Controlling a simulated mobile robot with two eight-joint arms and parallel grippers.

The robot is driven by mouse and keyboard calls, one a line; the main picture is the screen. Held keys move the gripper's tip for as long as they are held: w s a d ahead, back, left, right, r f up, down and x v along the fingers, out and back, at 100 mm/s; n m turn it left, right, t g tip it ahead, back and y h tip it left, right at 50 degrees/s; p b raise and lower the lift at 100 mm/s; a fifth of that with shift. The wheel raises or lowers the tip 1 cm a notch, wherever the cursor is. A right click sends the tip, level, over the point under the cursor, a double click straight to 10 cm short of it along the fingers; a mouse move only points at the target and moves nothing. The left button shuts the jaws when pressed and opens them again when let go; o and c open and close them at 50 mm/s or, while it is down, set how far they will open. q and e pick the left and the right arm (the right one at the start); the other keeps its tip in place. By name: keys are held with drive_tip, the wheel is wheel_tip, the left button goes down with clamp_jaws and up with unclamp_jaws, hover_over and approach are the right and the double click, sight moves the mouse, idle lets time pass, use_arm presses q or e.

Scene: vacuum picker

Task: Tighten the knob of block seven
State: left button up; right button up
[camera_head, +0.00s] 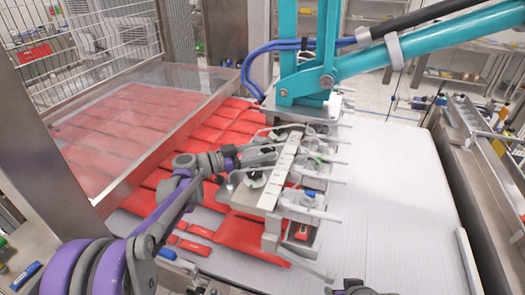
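The vacuum picker (287,160) hangs under the teal arm over red packs, a long light metal bar with several blocks and thin white rods along its sides. Which block is number seven I cannot read. My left arm reaches in from the lower left, and its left gripper (236,178) is at the left side of the bar, close to a round grey knob-like part (255,179). Whether its fingers touch that part, or are open or shut, is too small to tell. A dark part of my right arm (358,288) shows at the bottom edge; its fingers are not visible.
Red packs (206,130) lie on the white conveyor (390,185) under and left of the picker. A clear guard panel (125,115) in a metal frame stands left. The teal arm (420,50) with blue hoses crosses above. The conveyor's right side is clear up to a metal rail (485,175).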

use_arm(q)
clamp_jaws()
drive_tip(key=shift+w+m+g, duration=0.1)
drive_tip(key=shift+m+g, duration=0.2)
drive_tip(key=shift+g, duration=0.2)
drive_tip(key=m+g, duration=0.1)
drive_tip(key=g, duration=0.1)
drive_tip(key=m+g+h, duration=0.1)
drive_tip(key=g, duration=0.1)
drive_tip(key=m+g, duration=0.1)
drive_tip(key=shift+w+a+m+g+h, duration=0.1)
drive_tip(key=shift+w+m+g+h, duration=0.2)
drive_tip(key=shift+m+g, duration=0.1)
drive_tip(key=m+g, duration=0.1)
drive_tip(key=g, duration=0.1)
drive_tip(key=m+g, duration=0.1)
drive_tip(key=g, duration=0.1)
drive_tip(key=m+g, duration=0.2)
drive_tip(key=shift+w+y, duration=0.25)
drive_tip(key=shift+y, duration=0.15)
drive_tip(key=shift+m+g+y, duration=0.3)
drive_tip(key=shift+m+g, duration=0.1)
drive_tip(key=shift+g, duration=0.3)
drive_tip(key=shift+o, duration=2.2)
unclamp_jaws()
